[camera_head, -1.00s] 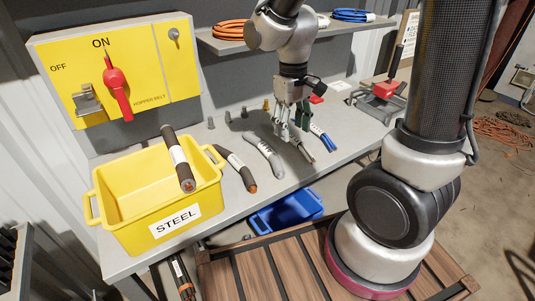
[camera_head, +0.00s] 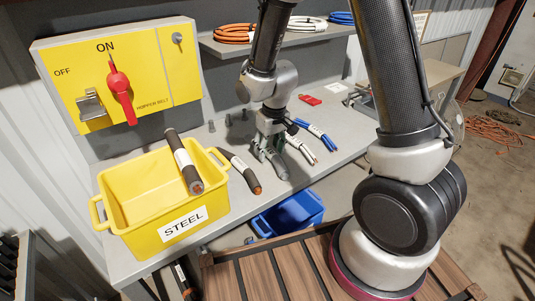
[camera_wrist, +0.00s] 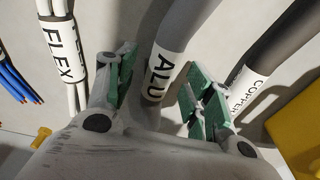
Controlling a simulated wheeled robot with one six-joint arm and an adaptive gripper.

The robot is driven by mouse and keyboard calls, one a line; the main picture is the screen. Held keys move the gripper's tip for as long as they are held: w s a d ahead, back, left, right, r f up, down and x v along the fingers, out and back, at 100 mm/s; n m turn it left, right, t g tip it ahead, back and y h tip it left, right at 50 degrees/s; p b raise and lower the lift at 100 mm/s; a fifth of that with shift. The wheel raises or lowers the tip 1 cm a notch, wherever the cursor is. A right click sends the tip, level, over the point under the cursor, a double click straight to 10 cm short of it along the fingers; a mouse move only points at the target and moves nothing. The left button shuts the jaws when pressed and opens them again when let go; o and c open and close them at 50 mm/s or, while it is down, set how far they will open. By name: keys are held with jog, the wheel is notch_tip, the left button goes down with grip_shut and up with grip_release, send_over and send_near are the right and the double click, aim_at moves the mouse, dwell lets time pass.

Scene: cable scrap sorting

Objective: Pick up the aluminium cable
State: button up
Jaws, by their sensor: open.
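The aluminium cable (camera_wrist: 172,48) is thick and grey, with a white ALU label. In the wrist view it runs between the two green-padded fingers of my open gripper (camera_wrist: 162,88), and its lower part is hidden by the gripper body. In the head view my gripper (camera_head: 269,145) is low over the bench, with the grey cable (camera_head: 280,168) showing under and in front of it. I cannot tell whether the fingers touch the cable.
A dark copper cable (camera_wrist: 262,62) lies right of the fingers in the wrist view; white FLEX wires (camera_wrist: 62,45) lie left. In the head view a yellow STEEL bin (camera_head: 150,222) has a dark cable (camera_head: 183,160) across its rim. A blue bin (camera_head: 288,215) sits below the bench edge.

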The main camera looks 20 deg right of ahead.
jog(key=shift+f, duration=0.2)
grip_shut()
